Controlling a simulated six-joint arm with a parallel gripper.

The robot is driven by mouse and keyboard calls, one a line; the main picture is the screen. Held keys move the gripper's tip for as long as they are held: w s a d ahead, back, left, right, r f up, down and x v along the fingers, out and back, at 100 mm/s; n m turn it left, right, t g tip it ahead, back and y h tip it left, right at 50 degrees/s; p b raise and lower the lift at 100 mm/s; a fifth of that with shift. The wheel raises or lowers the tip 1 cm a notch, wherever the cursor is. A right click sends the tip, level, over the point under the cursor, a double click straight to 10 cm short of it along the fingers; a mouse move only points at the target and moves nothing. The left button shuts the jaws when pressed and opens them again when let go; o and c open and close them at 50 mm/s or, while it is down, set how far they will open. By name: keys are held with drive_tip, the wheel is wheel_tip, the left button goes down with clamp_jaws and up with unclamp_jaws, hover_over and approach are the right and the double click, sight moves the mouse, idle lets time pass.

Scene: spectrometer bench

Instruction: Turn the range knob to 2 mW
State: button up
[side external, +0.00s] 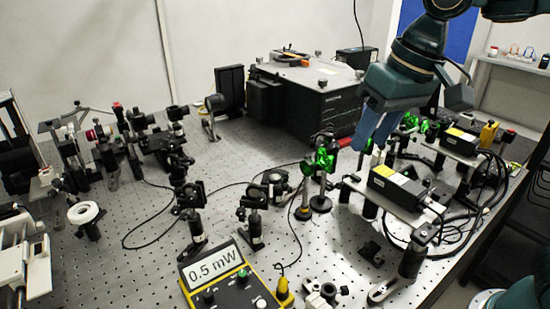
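A yellow-edged power meter (228,281) stands on the bench at the bottom centre of the view, cut off by the lower edge. Its tilted display (213,264) reads "0.5 mW". On its dark panel are a green-topped knob (242,274) and a black knob (208,297), with another small round part near the lower right. I cannot tell which is the range knob or read its markings. My gripper (371,143) hangs at the upper right, far from the meter, fingers pointing down. The fingers overlap in this view, so their opening is unclear. I see nothing held in it.
A laser module (398,189) on a raised plate and green-lit optics (320,161) stand below my gripper. Post-mounted optics (254,222) stand behind the meter. A large black box (309,100) is at the back. Cables cross the perforated bench (335,262). A yellow plug (283,291) is beside the meter.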

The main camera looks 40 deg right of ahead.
drive_tip(key=w+a+f+g, duration=0.1)
drive_tip(key=w+a, duration=0.2)
drive_tip(key=a, duration=0.4)
drive_tip(key=w+a+f+g, duration=0.1)
drive_tip(key=w+a, duration=0.2)
drive_tip(key=a, duration=0.4)
drive_tip(key=m+g+h, duration=0.1)
hover_over(207, 293)
wheel_tip(207, 293, down, 7)
wheel_tip(207, 293, down, 14)
drive_tip(key=shift+r, duration=0.15)
clamp_jaws()
